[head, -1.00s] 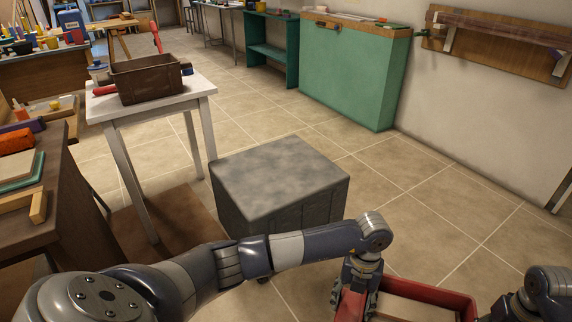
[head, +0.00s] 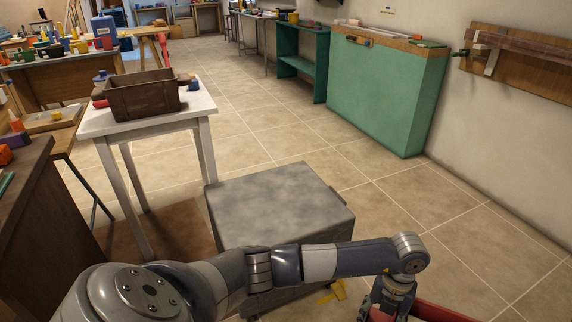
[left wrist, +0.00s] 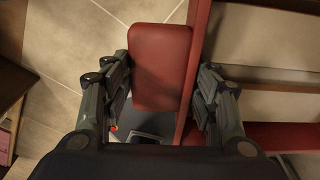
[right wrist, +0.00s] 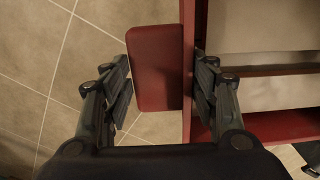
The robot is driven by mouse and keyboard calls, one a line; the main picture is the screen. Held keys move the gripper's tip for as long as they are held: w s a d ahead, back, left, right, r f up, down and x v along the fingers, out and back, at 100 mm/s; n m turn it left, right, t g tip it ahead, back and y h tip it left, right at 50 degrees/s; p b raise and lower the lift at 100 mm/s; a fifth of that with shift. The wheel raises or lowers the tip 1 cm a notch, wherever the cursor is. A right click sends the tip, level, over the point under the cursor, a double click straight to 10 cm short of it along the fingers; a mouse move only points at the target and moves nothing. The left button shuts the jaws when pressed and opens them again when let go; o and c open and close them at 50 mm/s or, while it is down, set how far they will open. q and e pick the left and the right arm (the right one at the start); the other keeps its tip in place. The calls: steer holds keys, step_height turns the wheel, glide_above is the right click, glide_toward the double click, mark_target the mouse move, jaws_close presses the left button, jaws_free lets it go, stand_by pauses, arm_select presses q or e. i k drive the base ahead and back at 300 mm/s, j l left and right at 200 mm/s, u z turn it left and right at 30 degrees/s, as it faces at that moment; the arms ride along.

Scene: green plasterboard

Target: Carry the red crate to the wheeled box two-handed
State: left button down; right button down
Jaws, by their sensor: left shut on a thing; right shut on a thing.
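The red crate (head: 440,312) shows only as a strip at the bottom right of the head view. The wheeled box (head: 280,205), grey with a flat mottled top, stands on the floor to the crate's left. My left gripper (left wrist: 166,75) is shut on a red grip block at the crate's side, beside the crate wall (left wrist: 197,50). My right gripper (right wrist: 163,80) is shut on a similar block, next to the crate wall (right wrist: 188,60). Pale flat surfaces show inside the crate in both wrist views. My right arm is outside the head view.
A white table (head: 150,122) with a brown crate (head: 145,95) stands at the left behind the wheeled box. A dark wooden bench (head: 45,215) is at the left edge. A green cabinet (head: 385,95) lines the wall. Tiled floor (head: 400,195) is free to the right.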

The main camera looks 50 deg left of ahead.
mark_target(278, 206)
steer(key=i, duration=0.7)
steer(key=i+u, duration=0.1)
steer(key=u, duration=1.35)
steer(key=i+j+u, duration=0.15)
steer(key=u, duration=0.2)
steer(key=i+j, duration=0.15)
steer(key=i, duration=0.25)
steer(key=i+j, duration=0.2)
steer(key=i, duration=0.2)
